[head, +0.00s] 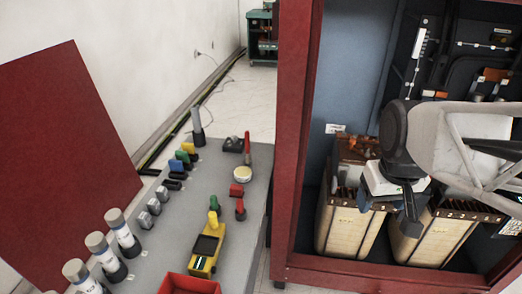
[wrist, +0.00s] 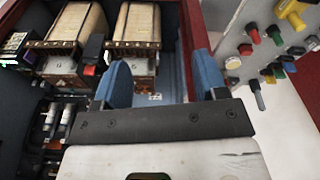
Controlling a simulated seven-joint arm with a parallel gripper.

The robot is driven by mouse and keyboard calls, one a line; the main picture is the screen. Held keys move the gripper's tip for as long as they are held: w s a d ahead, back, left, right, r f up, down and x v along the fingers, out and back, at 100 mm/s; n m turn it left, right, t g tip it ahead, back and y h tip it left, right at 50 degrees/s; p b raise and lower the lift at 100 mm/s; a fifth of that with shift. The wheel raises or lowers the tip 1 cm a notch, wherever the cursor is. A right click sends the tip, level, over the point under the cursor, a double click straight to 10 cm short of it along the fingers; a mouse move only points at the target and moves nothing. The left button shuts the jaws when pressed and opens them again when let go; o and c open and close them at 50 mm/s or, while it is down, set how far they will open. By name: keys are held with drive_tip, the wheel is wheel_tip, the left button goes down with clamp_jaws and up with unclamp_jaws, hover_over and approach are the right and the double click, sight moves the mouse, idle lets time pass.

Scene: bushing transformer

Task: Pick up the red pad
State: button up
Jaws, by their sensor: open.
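A small red block (head: 236,190), which looks like the red pad, lies on the grey table in the head view. It also shows at the upper right of the wrist view (wrist: 246,50). A second small red piece (head: 240,210) with a raised part stands close to it. My gripper (wrist: 164,82) is open, its two blue fingers apart with nothing between them. In the head view it is over the cabinet at the right, well away from the red block and partly hidden by my own arm.
The grey table (head: 165,225) holds a yellow meter (head: 206,250), a red bin (head: 188,286), grey-capped cylinders (head: 122,232) and coloured pieces. The red cabinet's upright side (head: 292,130) stands between my gripper and the table. Cream ribbed blocks (head: 350,225) sit inside the cabinet.

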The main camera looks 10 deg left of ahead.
drive_tip(key=w+a+f+n, duration=0.2)
drive_tip(key=w+a+n, duration=0.2)
drive_tip(key=w+a, duration=0.6)
drive_tip(key=n+g, duration=0.2)
drive_tip(key=n, duration=0.9)
hover_over(237, 186)
drive_tip(key=f, duration=2.1)
drive_tip(key=shift+s+d+f, duration=0.15)
drive_tip(key=shift+s+f, duration=0.05)
drive_tip(key=shift+w+a+f, duration=0.1)
drive_tip(key=shift+a+f, duration=0.05)
drive_tip(key=shift+a, duration=0.1)
drive_tip(key=shift+f, duration=0.15)
drive_tip(key=shift+f, duration=1.15)
drive_tip(key=shift+f, duration=0.15)
